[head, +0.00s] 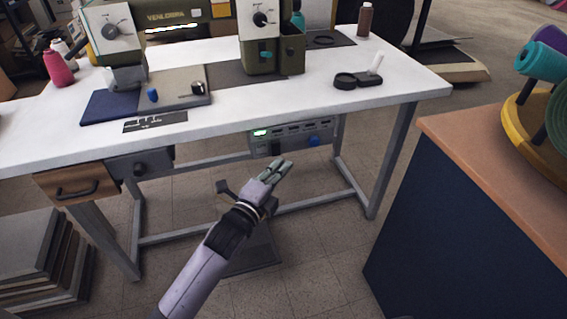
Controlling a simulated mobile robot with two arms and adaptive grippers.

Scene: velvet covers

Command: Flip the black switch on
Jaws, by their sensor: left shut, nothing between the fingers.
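A grey control box (292,138) hangs under the front of the white table (225,118). It has a small lit green display (260,132), a blue knob (314,140) and several small dark controls too small to make out. I cannot tell which part is the black switch or how it is set. My left gripper (283,166) is in front of and just below this box. Its fingers are together with nothing between them, and they look apart from the box. My right gripper is not in view.
A dark box with a black knob (139,168) and a wooden drawer (82,187) hang under the table's left side. A sewing machine (180,17) stands on top. A dark cabinet (470,230) stands at right. Floor around my arm is mostly free.

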